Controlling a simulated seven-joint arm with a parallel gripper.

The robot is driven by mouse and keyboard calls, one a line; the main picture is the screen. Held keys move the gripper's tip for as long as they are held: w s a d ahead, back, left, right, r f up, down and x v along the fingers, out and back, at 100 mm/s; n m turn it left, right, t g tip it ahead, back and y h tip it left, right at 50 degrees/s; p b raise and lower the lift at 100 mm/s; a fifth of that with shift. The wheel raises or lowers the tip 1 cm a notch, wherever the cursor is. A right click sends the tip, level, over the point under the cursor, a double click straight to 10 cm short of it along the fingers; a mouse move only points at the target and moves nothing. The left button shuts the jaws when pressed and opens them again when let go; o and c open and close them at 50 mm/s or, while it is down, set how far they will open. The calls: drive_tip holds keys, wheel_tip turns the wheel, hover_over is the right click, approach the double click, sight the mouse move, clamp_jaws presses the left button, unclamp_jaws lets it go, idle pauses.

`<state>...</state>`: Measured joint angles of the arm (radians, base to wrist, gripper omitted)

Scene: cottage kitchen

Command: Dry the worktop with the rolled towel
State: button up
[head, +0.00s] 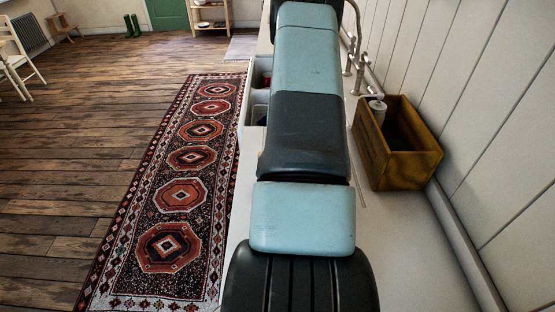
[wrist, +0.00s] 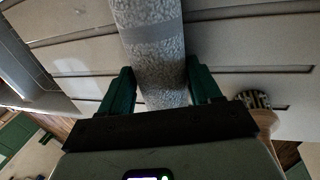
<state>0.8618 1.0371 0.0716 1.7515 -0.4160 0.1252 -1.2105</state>
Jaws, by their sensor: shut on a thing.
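In the wrist view my gripper (wrist: 160,92) is shut on the rolled towel (wrist: 152,45). The towel is a pale grey, speckled roll with a plainer band across it. It runs between the two green fingers and up past the top edge of the picture. In the head view my arm covers the middle, and the gripper and towel are hidden behind it. The white worktop (head: 405,255) shows to the right of my arm. I cannot tell whether the towel touches any surface.
A wooden box (head: 412,165) with a pale roll-like thing (head: 377,106) in it stands against the plank wall (head: 480,110). A metal tap (head: 349,55) rises behind it, and a sink (head: 259,100) lies left of my arm. The front right worktop is clear.

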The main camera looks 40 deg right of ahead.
drive_tip(key=shift+s+d, duration=0.4)
drive_tip(key=shift+s, duration=0.05)
drive_tip(key=w+d, duration=0.9)
drive_tip(key=shift+w+d, duration=0.2)
drive_tip(key=s+d, duration=0.3)
drive_tip(key=shift+s, duration=0.15)
drive_tip(key=shift+s+a, duration=0.55)
drive_tip(key=shift+s, duration=0.2)
drive_tip(key=shift+s+a, duration=0.55)
drive_tip(key=shift+s, duration=0.15)
drive_tip(key=s+a, duration=0.6)
drive_tip(key=shift+s+a, duration=0.25)
drive_tip(key=shift+s+r, duration=0.1)
drive_tip(key=shift+r, duration=3.95)
drive_tip(key=shift+a, duration=0.1)
